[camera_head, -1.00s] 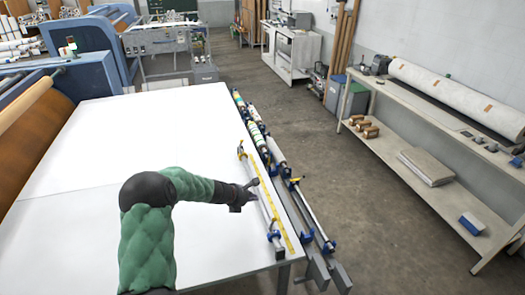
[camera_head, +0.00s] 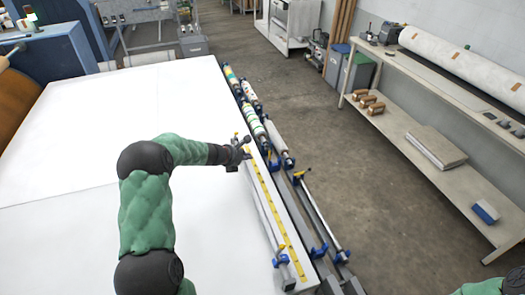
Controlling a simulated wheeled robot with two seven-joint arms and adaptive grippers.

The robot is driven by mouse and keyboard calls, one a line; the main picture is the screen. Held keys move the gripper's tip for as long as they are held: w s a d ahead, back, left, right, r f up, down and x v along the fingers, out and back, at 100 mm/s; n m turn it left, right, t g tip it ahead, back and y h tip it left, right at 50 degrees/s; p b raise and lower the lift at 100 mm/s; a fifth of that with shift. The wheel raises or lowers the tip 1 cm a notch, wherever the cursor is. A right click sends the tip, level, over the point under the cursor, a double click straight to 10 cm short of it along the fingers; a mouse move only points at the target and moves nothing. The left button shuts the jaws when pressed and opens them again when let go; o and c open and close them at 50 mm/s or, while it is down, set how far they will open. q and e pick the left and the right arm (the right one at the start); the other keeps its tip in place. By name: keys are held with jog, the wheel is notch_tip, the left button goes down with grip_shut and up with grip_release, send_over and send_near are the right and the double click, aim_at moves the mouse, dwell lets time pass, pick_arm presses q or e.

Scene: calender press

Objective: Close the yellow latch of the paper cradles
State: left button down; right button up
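A paper cradle (camera_head: 264,212) with a thin bar lies along the right edge of the white table. Its far end has a small yellow latch (camera_head: 236,134), partly hidden by my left gripper. Its near end has a blue holder with a yellow part (camera_head: 281,248). My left gripper (camera_head: 242,150) is at the far end, just beside or above the yellow latch; I cannot tell whether they touch. Its fingers are dark and small, so their opening is unclear. A second cradle (camera_head: 322,215) outside the table edge has a yellow latch (camera_head: 301,173) standing out at its far end. My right gripper is out of view.
The white table (camera_head: 110,235) is bare left of the cradle. A yellow measuring strip (camera_head: 266,197) runs beside the bar. Patterned paper rolls (camera_head: 253,121) sit in cradles farther along the edge. A shelf bench (camera_head: 432,190) stands at the right, with open floor between.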

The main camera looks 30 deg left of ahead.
pick_arm(q)
jog(key=x, duration=0.7)
jog(key=shift+w+f, duration=0.2)
jog(key=shift+f, duration=0.05)
jog(key=shift+w+d+r, duration=0.1)
jog(key=shift+w, duration=0.95)
jog(key=shift+w+d+r+p, duration=0.15)
jog(key=shift+w+p, duration=0.2)
jog(key=shift+w, duration=0.65)
